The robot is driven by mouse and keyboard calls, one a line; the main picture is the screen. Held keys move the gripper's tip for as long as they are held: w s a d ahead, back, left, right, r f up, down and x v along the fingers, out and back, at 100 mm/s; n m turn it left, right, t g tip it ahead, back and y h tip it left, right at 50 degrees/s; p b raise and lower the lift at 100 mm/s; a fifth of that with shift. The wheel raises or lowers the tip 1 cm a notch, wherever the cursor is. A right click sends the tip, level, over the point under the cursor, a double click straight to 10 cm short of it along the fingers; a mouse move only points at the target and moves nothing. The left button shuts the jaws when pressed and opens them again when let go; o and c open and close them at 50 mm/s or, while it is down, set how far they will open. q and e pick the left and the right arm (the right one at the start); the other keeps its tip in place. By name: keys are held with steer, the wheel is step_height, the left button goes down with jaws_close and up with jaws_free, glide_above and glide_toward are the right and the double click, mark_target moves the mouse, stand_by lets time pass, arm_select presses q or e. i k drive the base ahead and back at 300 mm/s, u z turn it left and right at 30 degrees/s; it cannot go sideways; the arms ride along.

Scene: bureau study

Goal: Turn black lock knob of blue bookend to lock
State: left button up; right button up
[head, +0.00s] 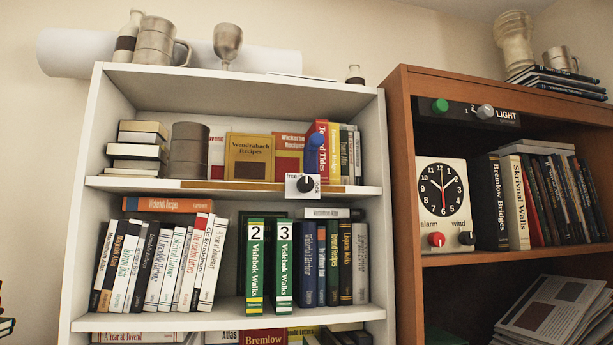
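The blue bookend (316,140) stands on the upper shelf of the white bookcase, against a red book; only its rounded blue upper part shows clearly. Below it, a small white plate (292,194) sits at the shelf's front edge. The black lock knob (305,184) is on this plate. The word "free" is readable at the plate's upper left; a marking at the right is too small to read. I cannot tell exactly which way the knob points. Neither of my grippers is in view.
A wooden strip (235,186) runs along the shelf edge behind the plate. Books stand on both sides of the bookend. Two green books (255,265) stand below. The brown bookcase at right holds a clock (443,190) and a light panel (466,112) with knobs. Space before the plate looks clear.

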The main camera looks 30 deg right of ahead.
mark_target(305, 184)
steer(key=z, duration=1.1)
steer(key=k, duration=0.8)
steer(key=u, duration=1)
steer(key=i, duration=0.5)
steer(key=z, duration=0.05)
